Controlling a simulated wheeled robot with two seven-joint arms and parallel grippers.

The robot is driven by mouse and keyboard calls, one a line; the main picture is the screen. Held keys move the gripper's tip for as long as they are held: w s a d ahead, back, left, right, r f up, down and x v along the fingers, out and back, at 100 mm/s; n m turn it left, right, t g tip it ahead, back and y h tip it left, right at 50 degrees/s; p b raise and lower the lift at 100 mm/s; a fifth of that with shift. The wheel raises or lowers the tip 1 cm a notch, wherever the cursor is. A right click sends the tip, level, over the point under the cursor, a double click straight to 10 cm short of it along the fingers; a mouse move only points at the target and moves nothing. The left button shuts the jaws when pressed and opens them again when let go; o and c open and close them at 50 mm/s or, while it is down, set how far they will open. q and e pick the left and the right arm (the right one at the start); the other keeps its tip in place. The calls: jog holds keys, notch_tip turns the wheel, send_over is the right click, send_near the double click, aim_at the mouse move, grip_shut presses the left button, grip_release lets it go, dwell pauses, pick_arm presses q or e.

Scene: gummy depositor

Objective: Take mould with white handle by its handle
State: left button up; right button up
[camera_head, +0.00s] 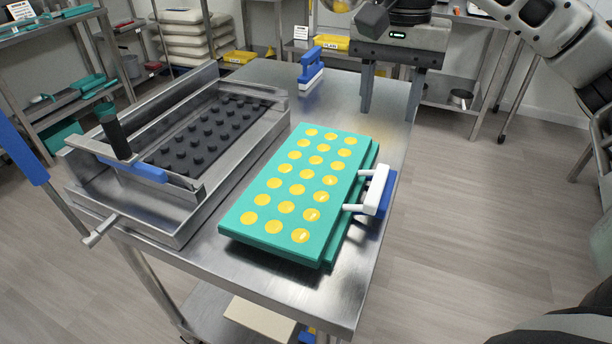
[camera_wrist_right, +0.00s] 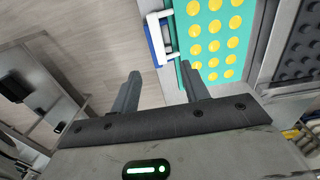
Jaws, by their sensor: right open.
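A teal mould with yellow round cavities (camera_head: 273,199) lies on the steel table, and its white handle (camera_head: 377,190) sticks out to the right. A second teal slab lies under it, with a blue handle (camera_head: 388,196) just below the white one. My right gripper (camera_head: 389,116) is open and empty, fingers down, over the far right part of the table, beyond the white handle. In the right wrist view, the white handle (camera_wrist_right: 158,38) lies ahead of the open fingers (camera_wrist_right: 160,72), apart from them. My left gripper is not in view.
A steel depositor (camera_head: 190,205) with a black studded plate (camera_head: 208,137) and a blue-handled bar stands left of the mould. A blue and white tool (camera_head: 311,68) stands at the table's far edge. Open floor lies to the right.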

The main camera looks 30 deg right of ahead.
jog(key=b, duration=0.2)
send_over(378, 183)
jog(key=f, duration=0.8)
jog(key=shift+w+a+f, duration=0.2)
jog(key=shift+a+f, duration=0.05)
jog(key=shift+f, duration=0.05)
jog(key=f, duration=0.2)
jog(key=f+p, duration=0.1)
jog(key=f, duration=0.1)
jog(key=shift+s+d, duration=0.2)
jog(key=shift+d, duration=0.1)
jog(key=shift+f, duration=0.65)
jog(key=shift+r, duration=0.1)
grip_shut()
